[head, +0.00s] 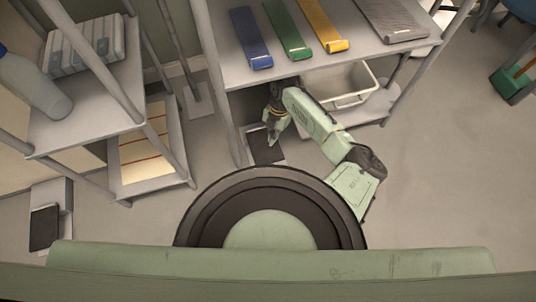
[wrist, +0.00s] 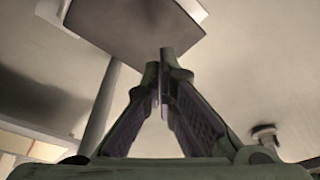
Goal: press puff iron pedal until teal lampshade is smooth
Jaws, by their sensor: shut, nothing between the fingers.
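A dark flat pedal (head: 267,150) lies on the floor by a leg of the middle shelf unit; it also shows in the wrist view (wrist: 135,28). My gripper (head: 272,138) reaches down over the pedal's far part in the head view. In the wrist view its fingertips (wrist: 164,58) are together and empty, and overlap the pedal's edge. I cannot tell whether they touch it. A second dark pedal (head: 44,228) lies on the floor at the far left. I see no teal lampshade and no puff iron head.
The middle shelf (head: 238,72) holds blue, green and yellow strips and a grey board, with a white bin (head: 350,88) below. A left rack (head: 88,110) holds a bottle and striped bundle. A post stands between them.

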